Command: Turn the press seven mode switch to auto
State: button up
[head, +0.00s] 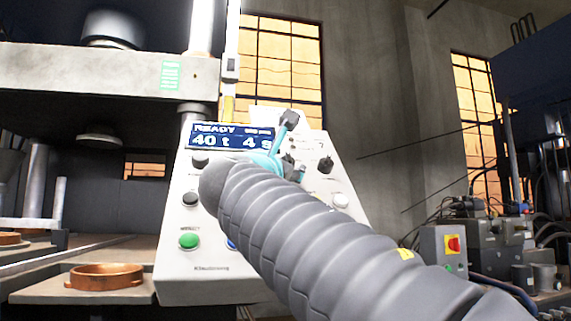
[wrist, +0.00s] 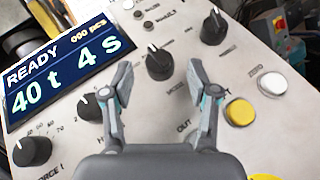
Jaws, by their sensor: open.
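The sloped control panel (head: 180,270) carries a lit display (head: 231,137) reading READY, 40 t, 4 s. In the wrist view, a black knob (wrist: 159,64) labelled MODE sits on the panel just ahead of and between my open fingertips. Its white mark points to the upper left; its position words are too small to read. My gripper (wrist: 162,72) is open, one finger to each side of the knob, with nothing held. Contact with the knob cannot be told. In the head view my gripper (head: 289,140) is partly behind my arm, and the MODE knob is not clearly visible.
Another black knob (wrist: 214,28) lies up and right of MODE. Two knobs (wrist: 90,107) (wrist: 32,151) sit below the display. A yellow button (wrist: 240,112) and a white ZERO button (wrist: 272,84) lie right of my right finger. A green button (head: 189,240) is lower left.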

jog(key=v, duration=1)
jog(key=shift+s, duration=0.3)
